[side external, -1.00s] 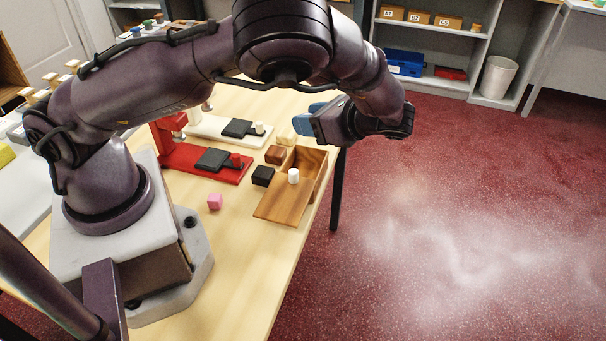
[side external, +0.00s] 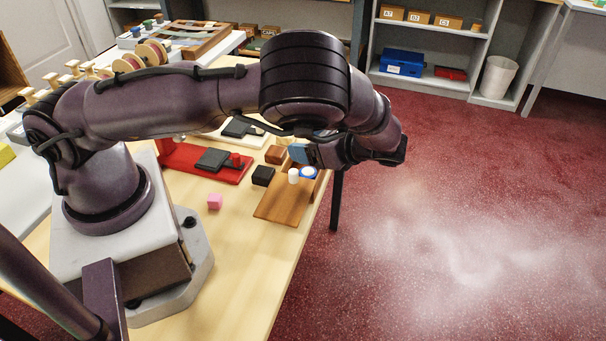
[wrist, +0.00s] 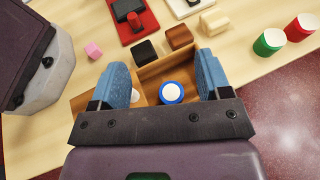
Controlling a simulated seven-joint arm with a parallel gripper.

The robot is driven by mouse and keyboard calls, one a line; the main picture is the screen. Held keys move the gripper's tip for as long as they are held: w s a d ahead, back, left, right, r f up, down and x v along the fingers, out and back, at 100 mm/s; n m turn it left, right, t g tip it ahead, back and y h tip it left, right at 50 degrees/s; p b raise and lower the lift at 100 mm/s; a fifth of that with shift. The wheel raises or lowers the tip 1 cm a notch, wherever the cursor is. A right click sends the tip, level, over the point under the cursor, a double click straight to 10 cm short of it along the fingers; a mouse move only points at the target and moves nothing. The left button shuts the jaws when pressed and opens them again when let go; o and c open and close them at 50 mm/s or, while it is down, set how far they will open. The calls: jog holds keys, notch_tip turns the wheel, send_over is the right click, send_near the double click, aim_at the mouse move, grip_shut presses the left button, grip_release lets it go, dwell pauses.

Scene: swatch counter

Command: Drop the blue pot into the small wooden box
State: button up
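The blue pot (side external: 308,173) has a white round top and shows inside the small wooden box (side external: 319,188), right of a white pot (side external: 293,176). In the wrist view the blue pot (wrist: 171,93) lies between my fingers, with clear gaps on both sides. My gripper (wrist: 163,80) is open, pointing down over the box, and holds nothing. In the side view my gripper (side external: 300,153) is above the box's far part, mostly hidden by my wrist. Whether the pot rests on the box floor is hard to tell.
A black block (side external: 263,176) and a brown block (side external: 275,154) stand beside the box; a pink cube (side external: 214,202) is farther left. A red stand (side external: 190,162) lies behind. The wrist view shows green (wrist: 268,42) and red (wrist: 300,27) pots. The table's front is clear.

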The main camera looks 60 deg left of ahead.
jog(key=v, duration=1.3)
jog(key=s+a+r+n+t+h, duration=0.3)
jog(key=s+r+n+t+h, duration=0.2)
jog(key=s+r, duration=0.5)
jog(key=s+a+r+n+t+h, duration=0.3)
jog(key=s+r+n+t+h, duration=0.3)
jog(key=s+r, duration=0.4)
jog(key=shift+s+a+n+t+h, duration=0.35)
jog(key=shift+s+n+h, duration=0.25)
jog(key=shift+n, duration=0.3)
